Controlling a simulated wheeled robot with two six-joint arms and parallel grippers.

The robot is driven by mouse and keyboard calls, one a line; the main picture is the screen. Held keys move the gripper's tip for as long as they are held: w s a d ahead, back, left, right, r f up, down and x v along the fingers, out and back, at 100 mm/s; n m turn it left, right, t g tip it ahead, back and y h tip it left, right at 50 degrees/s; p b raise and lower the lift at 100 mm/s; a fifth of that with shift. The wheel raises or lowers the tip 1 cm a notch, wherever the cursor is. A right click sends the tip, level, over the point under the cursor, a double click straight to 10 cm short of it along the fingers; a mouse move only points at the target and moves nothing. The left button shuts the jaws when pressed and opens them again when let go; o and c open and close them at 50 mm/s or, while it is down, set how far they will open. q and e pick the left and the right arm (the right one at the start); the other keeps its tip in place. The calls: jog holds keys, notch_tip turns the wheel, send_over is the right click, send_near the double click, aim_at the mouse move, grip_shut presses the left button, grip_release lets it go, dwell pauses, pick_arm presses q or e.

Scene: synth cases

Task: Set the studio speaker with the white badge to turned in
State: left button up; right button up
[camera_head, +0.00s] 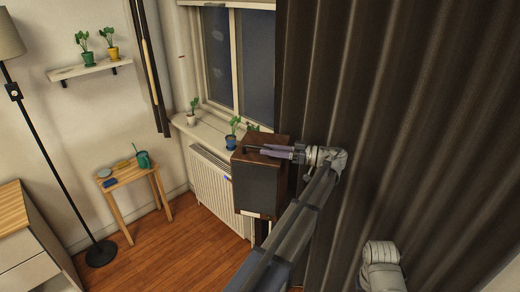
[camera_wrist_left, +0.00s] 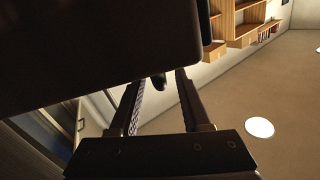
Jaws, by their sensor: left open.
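The studio speaker (camera_head: 256,190) is a brown wooden box with a dark front, standing in front of the window sill beside the curtain. A small pale badge (camera_head: 250,213) shows low on its front. My left gripper (camera_head: 264,150) is over the speaker's top, its fingers pointing left. In the left wrist view the gripper (camera_wrist_left: 160,79) is open. A small dark knob-like piece (camera_wrist_left: 158,84) shows between its fingers, and I cannot tell whether they touch it. The large dark shape of the speaker (camera_wrist_left: 90,50) fills the upper left there. My right gripper is not in view.
A dark curtain (camera_head: 420,110) hangs close behind my left arm. Potted plants stand on the sill (camera_head: 185,122) beside the speaker, above a radiator (camera_head: 212,185). A small wooden table (camera_head: 125,177), a floor lamp (camera_head: 48,130) and a cabinet (camera_head: 25,245) stand left. The floor between is clear.

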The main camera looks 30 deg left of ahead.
pick_arm(q)
jog(key=shift+v, duration=1.55)
